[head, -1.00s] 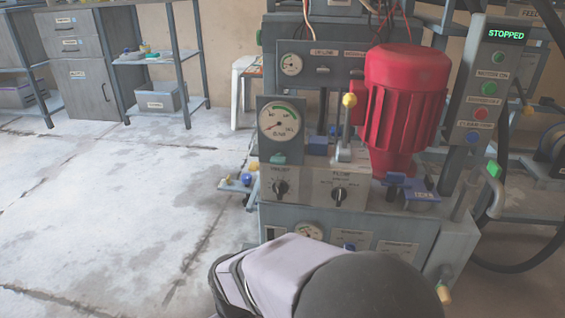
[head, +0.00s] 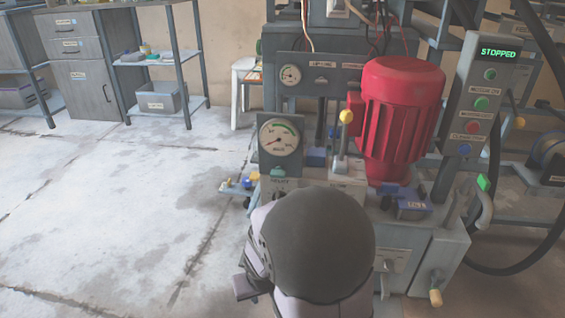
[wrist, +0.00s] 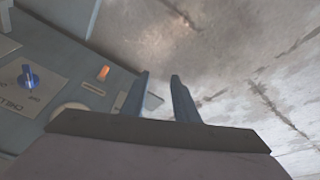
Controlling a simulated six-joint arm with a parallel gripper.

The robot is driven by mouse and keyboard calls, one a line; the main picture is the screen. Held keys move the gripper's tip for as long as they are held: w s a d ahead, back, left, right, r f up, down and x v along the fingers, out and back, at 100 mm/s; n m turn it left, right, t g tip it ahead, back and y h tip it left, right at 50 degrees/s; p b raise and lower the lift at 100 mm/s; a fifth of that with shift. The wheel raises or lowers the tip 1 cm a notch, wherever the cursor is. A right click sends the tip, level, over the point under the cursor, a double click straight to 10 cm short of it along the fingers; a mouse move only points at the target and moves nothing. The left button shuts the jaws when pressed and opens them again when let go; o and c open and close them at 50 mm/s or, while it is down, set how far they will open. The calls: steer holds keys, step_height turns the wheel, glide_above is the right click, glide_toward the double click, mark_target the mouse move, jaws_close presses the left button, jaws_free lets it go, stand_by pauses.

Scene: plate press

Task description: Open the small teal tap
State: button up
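A small teal piece, which looks like the tap (head: 277,173), sits just below the round pressure gauge (head: 280,140) on the press in the head view. I cannot make out its handle position. I cannot pick it out in the wrist view. In the head view my arm hides the lower front panel and most of the gripper.
The wrist view shows a blue knob (wrist: 29,76) and an orange piece (wrist: 103,72) on the panel at left. In the head view, a red motor (head: 402,115), a yellow-knobbed lever (head: 345,118) and a control post (head: 480,110) reading STOPPED stand rightward. Floor at left is clear.

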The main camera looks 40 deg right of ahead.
mark_target(282, 177)
steer(key=w+d+r+m+t+p, duration=0.55)
steer(key=d+r+p, duration=0.25)
steer(key=d+p, duration=0.2)
steer(key=s+d+r+m+t+y+p, duration=0.15)
steer(key=r+m+t+p, duration=0.3)
steer(key=r, duration=0.45)
steer(key=s+d+r+m+t+p, duration=0.1)
steer(key=s+r+m+t+p, duration=0.35)
steer(key=r, duration=0.45)
steer(key=shift+w+a+f, duration=0.1)
steer(key=shift+w, duration=2.15)
steer(key=shift+w+a+f, duration=0.1)
steer(key=shift+w, duration=2.15)
jaws_close()
